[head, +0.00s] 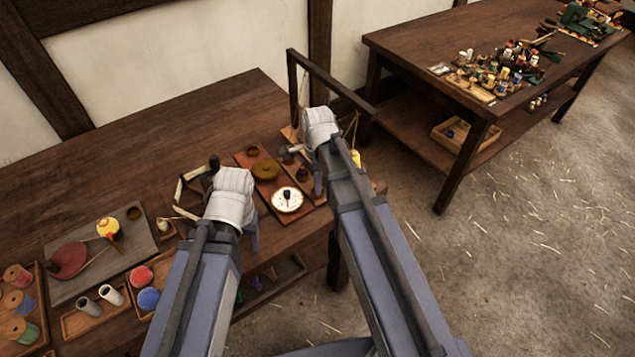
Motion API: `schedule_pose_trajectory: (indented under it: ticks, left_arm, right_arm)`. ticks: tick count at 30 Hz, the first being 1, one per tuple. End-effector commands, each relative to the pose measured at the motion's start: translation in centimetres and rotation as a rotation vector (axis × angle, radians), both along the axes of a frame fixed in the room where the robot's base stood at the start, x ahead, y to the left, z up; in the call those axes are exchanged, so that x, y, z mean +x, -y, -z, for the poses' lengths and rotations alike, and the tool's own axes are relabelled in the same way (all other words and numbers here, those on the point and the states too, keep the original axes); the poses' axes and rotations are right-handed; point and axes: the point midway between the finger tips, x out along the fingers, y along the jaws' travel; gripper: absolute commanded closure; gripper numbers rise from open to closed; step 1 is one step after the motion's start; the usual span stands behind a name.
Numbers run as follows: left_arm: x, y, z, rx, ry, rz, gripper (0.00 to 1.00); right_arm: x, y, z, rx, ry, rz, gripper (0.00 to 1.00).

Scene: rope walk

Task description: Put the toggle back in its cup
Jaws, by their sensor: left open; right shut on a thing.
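My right gripper (306,166) is over the narrow wooden board (314,197) near the table's right end. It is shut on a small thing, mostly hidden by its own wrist. A small pale piece shows beside its jaws; I cannot tell whether it is the toggle. I cannot tell which is the toggle's cup. My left gripper (234,207) is open over the table, left of the red board (270,208); its wrist hides much of what lies below.
The red board bears a brown ring (265,169) and a white dial (287,200). A dark frame (330,75) rises behind my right gripper, with a yellow weight (355,158) hanging. Spools and a grey board (134,263) are at left. The back of the table (180,130) is clear.

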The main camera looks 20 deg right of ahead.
Motion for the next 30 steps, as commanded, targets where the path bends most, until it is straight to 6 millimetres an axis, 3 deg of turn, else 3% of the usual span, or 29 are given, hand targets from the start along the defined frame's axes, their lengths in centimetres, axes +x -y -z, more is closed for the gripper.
schedule_pose_trajectory:
  ticks: [2,3,12,17,24,30]
  left_arm:
    - [0.00,0.00,-0.03,0.000,0.000,0.000,0.39]
    - [0.00,0.00,-0.03,0.000,0.000,0.000,0.39]
    - [0.00,0.00,-0.03,0.000,0.000,0.000,0.39]
    - [0.00,0.00,-0.03,0.000,0.000,0.000,0.39]
    - [0.00,0.00,-0.03,0.000,0.000,0.000,0.39]
    - [0.00,0.00,-0.03,0.000,0.000,0.000,0.39]
  right_arm:
    - [0.00,0.00,-0.03,0.000,0.000,0.000,1.00]
    - [0.00,0.00,-0.03,0.000,0.000,0.000,0.71]
    - [0.01,0.00,-0.03,0.000,0.000,0.000,0.38]
    - [0.00,0.00,-0.03,0.000,0.000,0.000,0.37]
    - [0.01,0.00,-0.03,0.000,0.000,0.000,0.13]
    - [0.00,0.00,-0.03,0.000,0.000,0.000,0.12]
